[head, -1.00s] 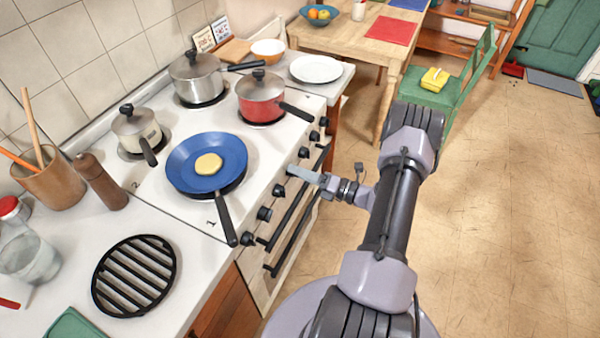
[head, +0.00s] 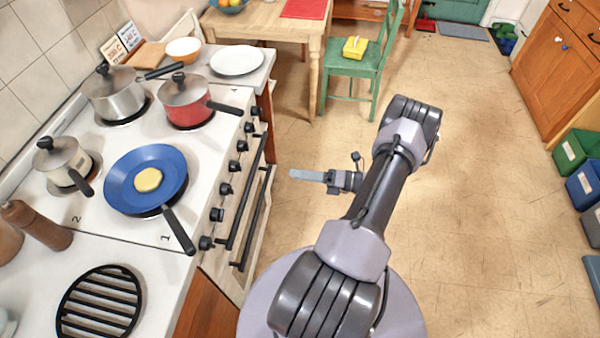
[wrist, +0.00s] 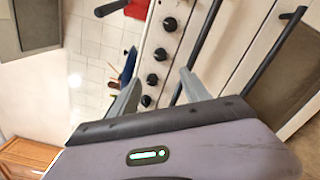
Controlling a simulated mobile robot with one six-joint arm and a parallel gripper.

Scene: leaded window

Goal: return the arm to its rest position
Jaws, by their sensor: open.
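My gripper (head: 306,175) is open and empty in the head view. It hangs over the floor, to the right of the stove front and apart from it. My arm reaches up from my base at the bottom and bends back at the elbow. In the wrist view my gripper (wrist: 156,90) shows its two grey fingers spread apart, with nothing between them. The stove's knobs and oven handle lie beyond the fingers there.
The stove (head: 135,226) holds a blue pan (head: 120,190) with a yellow round piece of food (head: 148,180), a red pot (head: 186,104) and other pots. A green chair (head: 352,68) and a table stand ahead. Floor (head: 470,200) to the right is clear up to crates.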

